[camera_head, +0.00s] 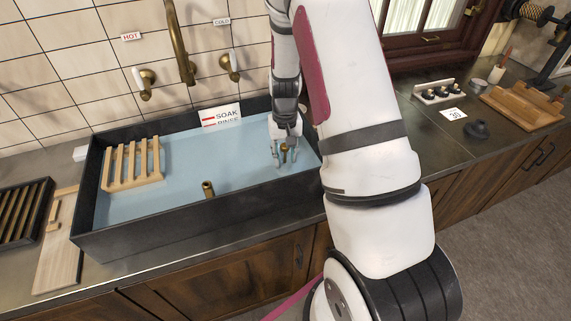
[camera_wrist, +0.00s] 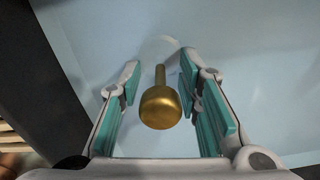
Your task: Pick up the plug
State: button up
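A brass knob on a thin stem, which looks like the plug (camera_wrist: 160,107), stands in the pale blue basin. In the wrist view its round head is nearest the camera and its stem runs away between my fingers. My gripper (camera_wrist: 159,76) is open around it, with a gap on each side. In the head view my gripper (camera_head: 284,157) points down at the right part of the sink, with the brass plug (camera_head: 284,148) small between its fingers. The plug's lower end is hard to make out.
The dark sink (camera_head: 200,232) has a wooden rack (camera_head: 133,165) at left and a short brass tube (camera_head: 208,189) near its front wall. A brass faucet (camera_head: 182,50) and a SOAK sign (camera_head: 220,117) are behind. A dark rubber-like piece (camera_head: 478,129) lies on the right counter.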

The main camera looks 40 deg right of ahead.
grip_shut()
notch_tip(320, 180, up, 10)
jog(key=shift+r+b, duration=0.1)
jog(key=shift+b, duration=0.55)
